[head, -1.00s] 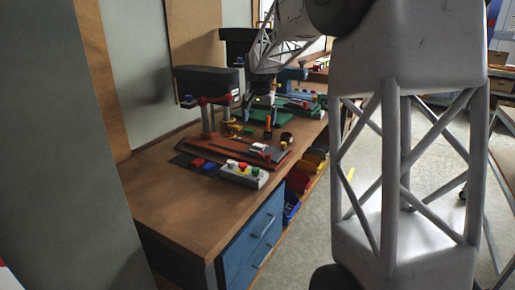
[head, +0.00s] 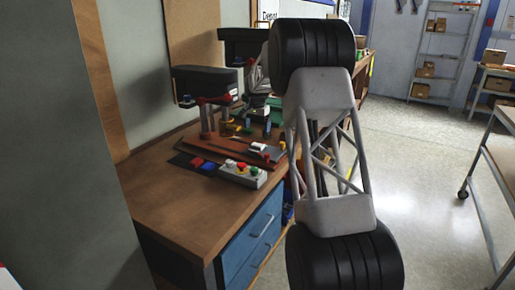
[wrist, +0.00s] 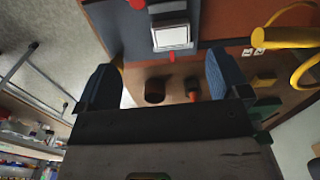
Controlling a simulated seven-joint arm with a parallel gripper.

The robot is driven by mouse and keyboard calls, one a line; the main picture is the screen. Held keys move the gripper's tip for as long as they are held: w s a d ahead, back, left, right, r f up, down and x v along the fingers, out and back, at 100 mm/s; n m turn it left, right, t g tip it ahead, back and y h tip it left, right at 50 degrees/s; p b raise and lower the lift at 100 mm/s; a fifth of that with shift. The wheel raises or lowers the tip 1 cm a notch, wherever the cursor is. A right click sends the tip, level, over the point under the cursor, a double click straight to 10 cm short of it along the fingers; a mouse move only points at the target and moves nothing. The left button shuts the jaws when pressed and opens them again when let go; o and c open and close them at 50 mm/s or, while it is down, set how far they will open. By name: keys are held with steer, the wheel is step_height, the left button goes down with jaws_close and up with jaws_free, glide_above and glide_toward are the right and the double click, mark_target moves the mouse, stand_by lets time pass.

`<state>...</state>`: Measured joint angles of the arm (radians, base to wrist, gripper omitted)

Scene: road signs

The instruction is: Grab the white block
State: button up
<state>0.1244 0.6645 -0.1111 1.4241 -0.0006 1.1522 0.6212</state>
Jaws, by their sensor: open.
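The white block (head: 258,147) lies on the reddish-brown board on the workbench in the head view, with red parts beside it. In the wrist view the white block (wrist: 172,37) shows as a bright white face with grey sides, beyond the fingertips and between their lines. My gripper (wrist: 165,60) is open, with a blue finger on each side and nothing between them. The block looks apart from both fingers. In the head view my arm hides the gripper.
A button box (head: 243,175) and dark drill-like machines (head: 204,82) stand on the workbench (head: 185,215). In the wrist view, yellow handles (wrist: 288,38) are at the right; a dark round cup (wrist: 155,92) and an orange-tipped tool (wrist: 192,93) are near the fingers. The bench's near part is clear.

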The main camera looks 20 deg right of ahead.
mark_target(257, 144)
steer(key=w+f, duration=0.1)
steer(key=w+d+f, duration=0.1)
steer(key=w+f, duration=0.1)
stand_by(0.4)
steer(key=shift+f, duration=1.3)
steer(key=shift+w+f, duration=0.1)
steer(key=shift+f, duration=2.5)
steer(key=c, duration=1.1)
